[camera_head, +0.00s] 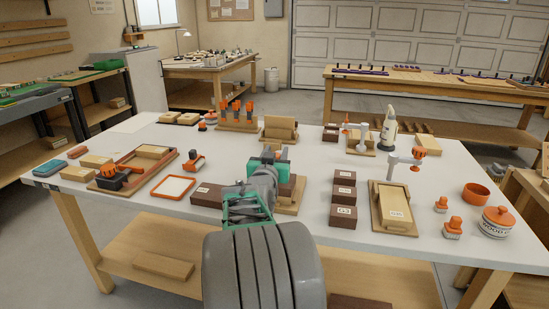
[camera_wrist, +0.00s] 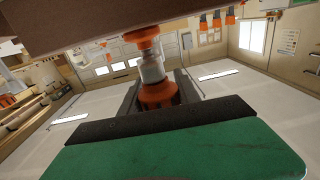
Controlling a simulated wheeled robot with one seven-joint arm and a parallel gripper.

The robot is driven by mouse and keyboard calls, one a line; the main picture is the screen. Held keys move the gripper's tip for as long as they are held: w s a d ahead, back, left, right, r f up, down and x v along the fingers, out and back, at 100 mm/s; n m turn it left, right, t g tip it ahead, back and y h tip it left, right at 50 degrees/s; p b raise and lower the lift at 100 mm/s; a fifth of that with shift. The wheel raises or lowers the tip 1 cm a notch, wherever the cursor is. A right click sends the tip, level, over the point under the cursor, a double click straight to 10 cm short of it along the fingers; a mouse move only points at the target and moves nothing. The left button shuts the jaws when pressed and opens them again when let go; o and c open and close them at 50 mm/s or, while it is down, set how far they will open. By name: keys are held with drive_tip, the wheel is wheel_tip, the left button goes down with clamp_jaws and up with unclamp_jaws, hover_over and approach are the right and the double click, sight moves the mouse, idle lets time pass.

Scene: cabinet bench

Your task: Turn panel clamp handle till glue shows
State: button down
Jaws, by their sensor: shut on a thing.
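My gripper (camera_head: 268,160) is over the middle of the white bench, its green-padded fingers closed at a fixture on a wooden base (camera_head: 291,200). In the wrist view an orange handle part (camera_wrist: 158,95) with a silver collar (camera_wrist: 151,68) and another orange piece (camera_wrist: 142,38) above it stands just beyond a green finger with a black pad edge. This looks like the panel clamp handle. A dark brown bar (camera_wrist: 170,16) crosses the top of that view. My arm hides most of the fixture in the head view. The panel joint and any glue are not visible.
Dark labelled blocks (camera_head: 343,195) stand close to the right. A board with a panel (camera_head: 396,222) and an orange-lidded jar (camera_head: 497,222) are further right. A tray with an orange-handled clamp (camera_head: 120,178) is left. Orange-handled tools (camera_head: 238,110) stand behind.

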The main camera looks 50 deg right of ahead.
drive_tip(key=shift+f+m+g+h+b, duration=0.15)
drive_tip(key=shift+m+g+h+b, duration=0.15)
drive_tip(key=shift+m+g+b, duration=0.35)
drive_tip(key=shift+s, duration=0.15)
drive_tip(key=shift+g, duration=0.35)
drive_tip(key=c, duration=0.9)
unclamp_jaws()
drive_tip(key=shift+d, duration=0.1)
drive_tip(key=v, duration=0.7)
drive_tip(key=shift+s+a, duration=0.15)
drive_tip(key=shift+a, duration=0.25)
